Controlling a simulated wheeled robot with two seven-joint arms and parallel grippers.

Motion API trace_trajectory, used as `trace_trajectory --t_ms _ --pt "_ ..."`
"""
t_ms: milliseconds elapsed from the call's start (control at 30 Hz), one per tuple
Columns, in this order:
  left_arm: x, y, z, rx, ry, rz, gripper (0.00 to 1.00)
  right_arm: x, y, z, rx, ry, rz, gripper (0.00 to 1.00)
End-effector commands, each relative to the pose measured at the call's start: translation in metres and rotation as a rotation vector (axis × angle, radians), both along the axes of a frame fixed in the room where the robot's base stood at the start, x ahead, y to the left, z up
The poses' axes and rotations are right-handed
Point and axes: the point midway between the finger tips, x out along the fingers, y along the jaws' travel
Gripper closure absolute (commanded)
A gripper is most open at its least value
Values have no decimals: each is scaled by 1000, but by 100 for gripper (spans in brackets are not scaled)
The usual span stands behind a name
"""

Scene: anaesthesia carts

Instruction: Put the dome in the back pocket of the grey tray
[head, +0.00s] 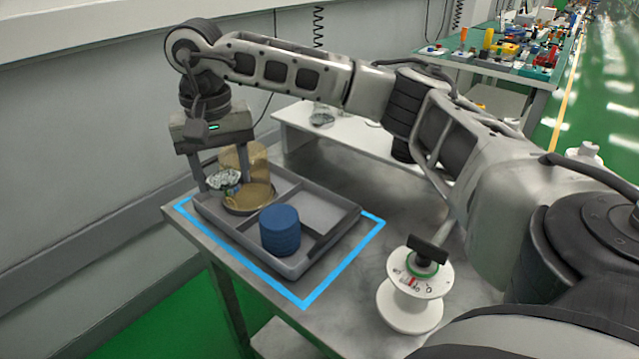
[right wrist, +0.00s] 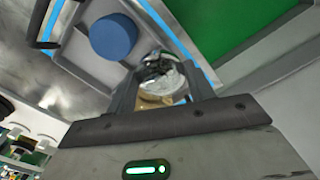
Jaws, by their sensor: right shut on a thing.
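The grey tray (head: 347,222) lies on the metal table, divided into pockets by low walls. My right gripper (head: 224,178) points down over the tray's left end. It is shut on a glassy, whitish-green rounded thing, which I take for the dome (head: 225,182); it also shows between the fingers in the right wrist view (right wrist: 162,72). A gold, see-through cylinder (head: 256,160) stands close behind the fingers, and a round gold piece (head: 252,199) is below them. I cannot tell whether the dome touches the tray. My left gripper is not in view.
A blue cylinder (head: 280,230) stands in the tray's front part. Blue tape (head: 322,288) outlines the tray. A white spool-like stand (head: 415,290) with a black handle is at the right. A white shelf (head: 345,137) stands behind, with a clear item. The tray's back-right pocket looks empty.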

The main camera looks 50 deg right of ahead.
Motion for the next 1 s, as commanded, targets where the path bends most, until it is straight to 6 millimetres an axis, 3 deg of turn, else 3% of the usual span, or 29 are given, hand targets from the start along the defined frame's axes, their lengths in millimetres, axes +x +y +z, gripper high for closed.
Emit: trace_trajectory --t_ms 167,533,700,1000 --pt "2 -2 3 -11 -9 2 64 7 -20 6 9 3 -73 70" --pt "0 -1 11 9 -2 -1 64 -15 -104 -30 8 5 -76 70" --pt "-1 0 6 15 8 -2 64 -20 -123 -59 9 5 -71 70" --pt "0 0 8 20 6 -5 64 -24 -142 -83 9 4 -71 70"
